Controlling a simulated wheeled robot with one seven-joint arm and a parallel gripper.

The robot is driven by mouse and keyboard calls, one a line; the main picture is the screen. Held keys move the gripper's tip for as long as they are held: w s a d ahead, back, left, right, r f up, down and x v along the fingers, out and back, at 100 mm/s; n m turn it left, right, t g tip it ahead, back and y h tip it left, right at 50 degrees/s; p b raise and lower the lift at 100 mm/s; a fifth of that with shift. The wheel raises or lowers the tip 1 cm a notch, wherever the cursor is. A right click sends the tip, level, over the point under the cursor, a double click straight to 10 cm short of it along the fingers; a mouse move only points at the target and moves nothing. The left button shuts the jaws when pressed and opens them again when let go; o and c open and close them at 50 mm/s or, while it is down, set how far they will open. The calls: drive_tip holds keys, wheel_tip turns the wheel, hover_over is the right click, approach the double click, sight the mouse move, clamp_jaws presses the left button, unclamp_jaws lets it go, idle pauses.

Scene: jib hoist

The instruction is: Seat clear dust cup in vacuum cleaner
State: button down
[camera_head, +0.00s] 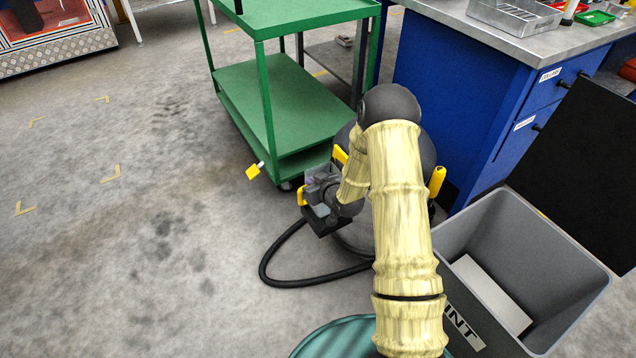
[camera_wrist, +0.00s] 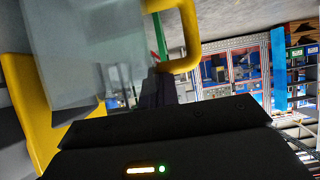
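The clear dust cup (camera_head: 318,173) is a small see-through box at the end of my arm, left of the vacuum cleaner. In the wrist view the cup (camera_wrist: 85,50) fills the upper left, close to the camera, with a yellow loop handle (camera_wrist: 188,50) at its right. My gripper (camera_head: 322,196) appears shut on the cup; its fingertips are mostly hidden. The vacuum cleaner (camera_head: 427,150) is dark grey and rounded, with yellow parts and a black hose (camera_head: 290,283) on the floor. My arm hides much of it, including any seat for the cup.
A green cart (camera_head: 265,105) stands behind, with a yellow tag (camera_head: 254,172) by its near corner. A blue workbench (camera_head: 450,90) is behind right. A grey bin (camera_head: 580,270) stands at the right front. The floor at left is clear.

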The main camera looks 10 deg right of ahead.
drive_tip(key=shift+d+f, duration=0.15)
drive_tip(key=shift+d, duration=0.1)
drive_tip(key=f+b, duration=0.3)
drive_tip(key=shift+w+f, duration=0.2)
drive_tip(key=shift+d+f, duration=0.15)
drive_tip(key=shift+d, duration=0.35)
drive_tip(key=shift+a, duration=0.15)
drive_tip(key=shift+s+a, duration=0.1)
drive_tip(key=shift+a, duration=0.25)
drive_tip(key=shift+s, duration=0.1)
